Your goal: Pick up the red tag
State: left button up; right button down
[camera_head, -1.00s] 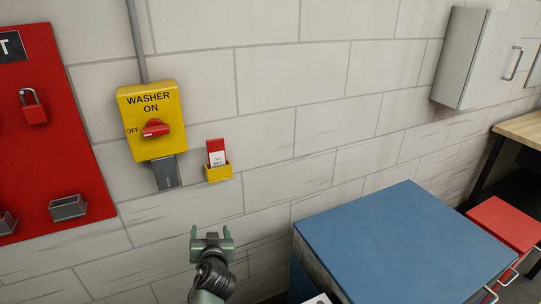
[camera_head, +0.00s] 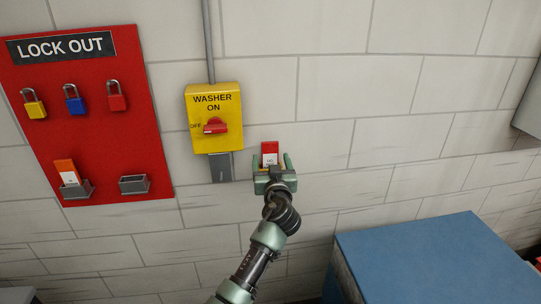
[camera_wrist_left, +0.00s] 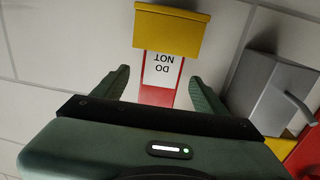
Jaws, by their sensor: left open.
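The red tag (camera_head: 269,153) with a white label stands upright in a small yellow holder on the wall, right of the yellow washer switch box. In the left wrist view the red tag (camera_wrist_left: 159,94) shows its "DO NOT" label and sticks out of the yellow holder (camera_wrist_left: 172,30). My left gripper (camera_head: 270,163) is open in front of the tag; in the head view it hides most of the holder. In the left wrist view the two fingers (camera_wrist_left: 155,85) stand apart on either side of the tag, with gaps visible. My right gripper is not in view.
The yellow washer switch box (camera_head: 213,113) with a red knob is left of the gripper. A red lock out board (camera_head: 110,140) holds several padlocks and two grey holders, one with an orange tag (camera_head: 66,170). A blue-topped cabinet (camera_head: 430,260) stands at lower right.

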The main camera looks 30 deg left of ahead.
pick_arm(q)
jog(key=shift+w+a+f, duration=0.1)
jog(key=shift+w+a, duration=0.15)
jog(key=shift+w, duration=0.05)
jog(key=c, duration=1.4)
jog(key=shift+d, duration=0.1)
jog(key=shift+c, duration=0.2)
